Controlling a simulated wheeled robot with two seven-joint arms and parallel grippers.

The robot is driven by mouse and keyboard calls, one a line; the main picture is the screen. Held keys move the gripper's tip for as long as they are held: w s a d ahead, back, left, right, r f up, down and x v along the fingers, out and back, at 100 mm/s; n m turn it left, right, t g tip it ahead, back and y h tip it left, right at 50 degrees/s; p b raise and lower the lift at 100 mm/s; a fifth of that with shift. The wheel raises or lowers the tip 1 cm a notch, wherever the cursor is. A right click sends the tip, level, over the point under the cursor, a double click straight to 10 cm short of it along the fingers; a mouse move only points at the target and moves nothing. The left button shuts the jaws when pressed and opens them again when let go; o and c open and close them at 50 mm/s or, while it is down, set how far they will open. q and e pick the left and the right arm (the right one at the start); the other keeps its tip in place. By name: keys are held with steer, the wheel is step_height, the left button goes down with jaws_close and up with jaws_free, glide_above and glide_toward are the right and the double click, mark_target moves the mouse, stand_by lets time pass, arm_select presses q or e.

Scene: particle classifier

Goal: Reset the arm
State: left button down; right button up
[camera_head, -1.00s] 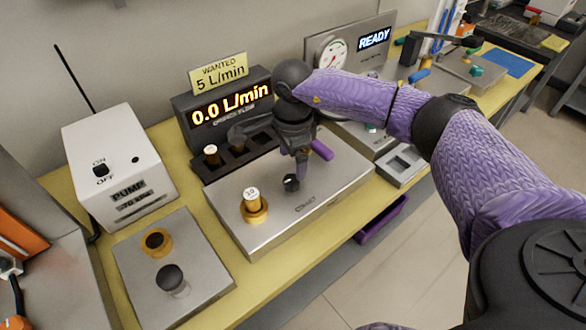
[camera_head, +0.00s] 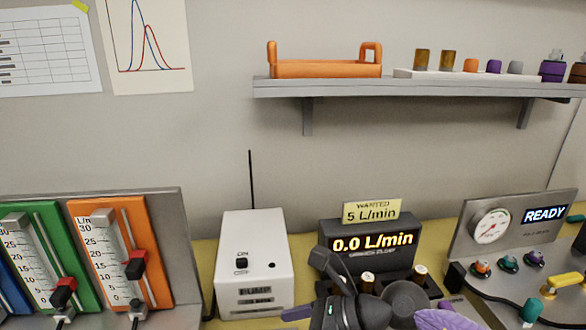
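My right gripper (camera_head: 297,313) shows at the bottom edge, left of centre, in front of the flow display. Its purple finger points left, and its black wrist and a bit of purple arm (camera_head: 446,318) show to the right. The picture edge cuts it off, so I cannot tell whether it is open or holds anything. My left gripper is out of view. The flow display (camera_head: 372,243) reads 0.0 L/min under a yellow note (camera_head: 372,211) reading WANTED 5 L/min. Two capped pieces (camera_head: 420,275) stand in front of the display, partly hidden by my arm.
A white pump box (camera_head: 256,262) stands left of the display. Flow meters with sliders (camera_head: 112,255) stand at the left. A READY gauge panel (camera_head: 515,220) with coloured knobs is at the right. A shelf (camera_head: 430,88) holds an orange rack (camera_head: 325,68) and small bottles.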

step_height(320, 180, up, 8)
steer(key=w+m+t+y, duration=0.1)
steer(key=m+t, duration=1.3)
steer(key=m, duration=0.7)
steer(key=s+d+f+m+g+h, duration=0.1)
steer(key=s+d+f+m+h, duration=0.1)
steer(key=d+f+m+h, duration=1.25)
steer(key=s+a+f+m+g+y, duration=0.1)
steer(key=s+f+m+g, duration=0.4)
steer(key=s, duration=0.5)
steer(key=s+f+m+g, duration=0.3)
steer(key=s+m+g, duration=0.45)
steer(key=s, duration=0.25)
steer(key=s+f+g, duration=0.1)
steer(key=s+f, duration=0.2)
steer(key=f, duration=1.5)
steer(key=s+d+f+n+g, duration=0.1)
steer(key=s+d+f, duration=0.2)
steer(key=s+f, duration=0.6)
steer(key=s, duration=0.4)
